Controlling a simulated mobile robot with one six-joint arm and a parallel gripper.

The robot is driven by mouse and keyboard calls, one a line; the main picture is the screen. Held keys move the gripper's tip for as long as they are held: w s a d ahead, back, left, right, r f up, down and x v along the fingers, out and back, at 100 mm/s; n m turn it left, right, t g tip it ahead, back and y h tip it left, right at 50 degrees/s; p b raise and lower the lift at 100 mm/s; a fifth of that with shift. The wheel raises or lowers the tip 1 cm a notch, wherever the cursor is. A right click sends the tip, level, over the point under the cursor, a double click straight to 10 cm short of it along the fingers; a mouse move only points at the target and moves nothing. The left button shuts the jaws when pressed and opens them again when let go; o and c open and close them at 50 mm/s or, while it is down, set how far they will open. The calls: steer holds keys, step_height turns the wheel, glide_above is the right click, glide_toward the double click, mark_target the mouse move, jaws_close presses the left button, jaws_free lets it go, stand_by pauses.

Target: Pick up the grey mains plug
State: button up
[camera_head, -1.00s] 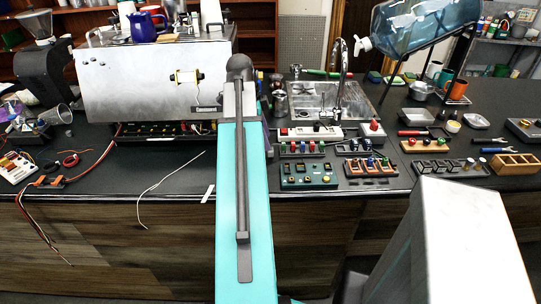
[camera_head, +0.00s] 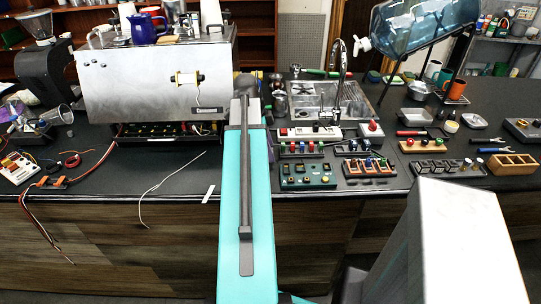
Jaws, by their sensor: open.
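I cannot make out a grey mains plug for certain. A white power strip (camera_head: 310,132) with a red switch lies on the counter just right of my arm. A small dark thing sits at its middle, too small to identify. My turquoise arm reaches forward over the counter, its dark wrist end in front of the right side of the steel brewer (camera_head: 150,85). My gripper's fingers are hidden beyond the wrist, so their place relative to the plug does not show.
A sink (camera_head: 318,94) with a tap stands behind the strip. A green control box (camera_head: 308,174) and several small component racks lie in front and to the right. A thin white cable (camera_head: 165,187) lies on the clear counter left of my arm.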

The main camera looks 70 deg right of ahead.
stand_by(0.3)
steer(key=c, duration=1.1)
steer(key=shift+r, duration=0.2)
steer(key=shift+c, duration=0.2)
step_height(320, 180, up, 10)
steer(key=b, duration=0.2)
steer(key=shift+f, duration=0.2)
